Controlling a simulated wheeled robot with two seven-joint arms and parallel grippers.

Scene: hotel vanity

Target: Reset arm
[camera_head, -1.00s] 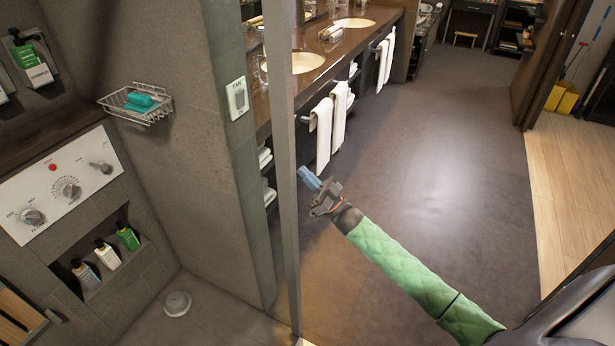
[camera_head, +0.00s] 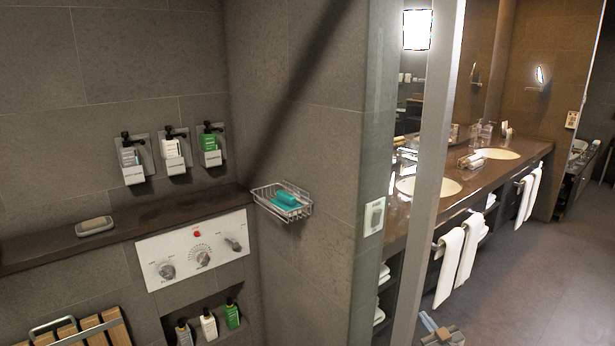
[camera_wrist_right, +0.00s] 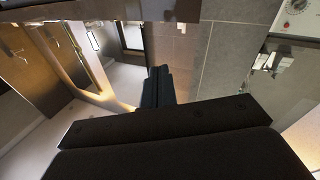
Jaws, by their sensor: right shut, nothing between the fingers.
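My right gripper (camera_head: 428,322) shows at the bottom edge of the head view, right of the shower's upright post. Only its blue tips and a bit of its grey body are in frame. It hangs over the dark floor in front of the vanity and holds nothing. In the right wrist view its dark fingers (camera_wrist_right: 157,86) are together and empty. The rest of the right arm is out of the head view. My left gripper is not in view.
The upright post (camera_head: 437,150) stands just left of the gripper. The vanity counter (camera_head: 480,184) with hanging white towels (camera_head: 449,268) lies beyond. A wire basket (camera_head: 282,202) with a teal soap hangs on the shower wall. Floor (camera_head: 510,300) is clear at right.

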